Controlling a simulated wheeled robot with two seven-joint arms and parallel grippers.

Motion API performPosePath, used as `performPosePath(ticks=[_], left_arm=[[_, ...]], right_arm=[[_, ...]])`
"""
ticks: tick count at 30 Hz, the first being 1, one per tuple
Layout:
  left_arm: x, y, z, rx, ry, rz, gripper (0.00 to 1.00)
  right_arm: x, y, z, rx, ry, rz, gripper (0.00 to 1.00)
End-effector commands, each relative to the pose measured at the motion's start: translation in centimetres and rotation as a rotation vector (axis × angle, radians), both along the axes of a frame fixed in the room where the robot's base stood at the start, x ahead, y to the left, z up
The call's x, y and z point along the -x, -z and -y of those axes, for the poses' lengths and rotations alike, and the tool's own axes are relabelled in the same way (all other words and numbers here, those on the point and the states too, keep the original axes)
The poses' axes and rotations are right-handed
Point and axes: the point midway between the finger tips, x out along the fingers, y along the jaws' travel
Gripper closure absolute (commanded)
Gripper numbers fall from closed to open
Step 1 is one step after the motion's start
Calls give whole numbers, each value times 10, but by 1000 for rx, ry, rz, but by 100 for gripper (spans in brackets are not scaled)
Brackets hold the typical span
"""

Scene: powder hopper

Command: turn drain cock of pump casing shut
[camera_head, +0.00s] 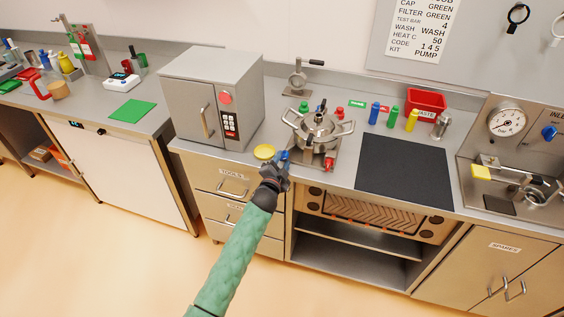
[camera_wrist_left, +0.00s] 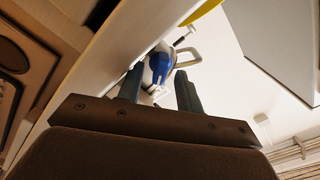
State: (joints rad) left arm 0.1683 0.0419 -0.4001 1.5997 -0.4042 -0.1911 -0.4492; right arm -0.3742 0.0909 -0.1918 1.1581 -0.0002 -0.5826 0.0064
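The pump casing (camera_head: 318,132) is a round metal vessel with side handles, on a plate on the counter. A blue part (camera_head: 284,155), which looks like the drain cock's handle, sits low at its front left. In the left wrist view the blue part (camera_wrist_left: 160,66) shows just beyond and between the fingertips. My left gripper (camera_head: 279,163) reaches it from the front, and its fingers (camera_wrist_left: 160,84) are apart. I cannot tell whether they touch the blue part. A red part (camera_head: 329,163) is at the casing's front right. My right gripper is not in view.
A yellow disc (camera_head: 265,152) lies just left of my left gripper. A grey oven-like box (camera_head: 213,98) stands further left. A black mat (camera_head: 403,172) lies to the right, with coloured bottles (camera_head: 393,117) and a red bin (camera_head: 426,103) behind it. The counter's front edge is below the gripper.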

Motion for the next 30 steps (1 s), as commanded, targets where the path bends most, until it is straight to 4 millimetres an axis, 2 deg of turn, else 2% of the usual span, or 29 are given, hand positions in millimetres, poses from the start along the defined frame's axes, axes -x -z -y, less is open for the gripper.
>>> performPosePath(ticks=[1, 5, 6, 19, 30], left_arm=[[0, 0, 0, 0, 0, 0, 73], [0, 0, 0, 0, 0, 0, 99], [0, 0, 0, 0, 0, 0, 100], [0, 1, 0, 74, 0, -24, 100], [0, 1, 0, 357, 0, -118, 100]], right_arm=[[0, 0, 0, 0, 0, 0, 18], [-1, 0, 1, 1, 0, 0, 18], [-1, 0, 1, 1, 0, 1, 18], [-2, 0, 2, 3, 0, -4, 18], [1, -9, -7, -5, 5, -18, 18]])
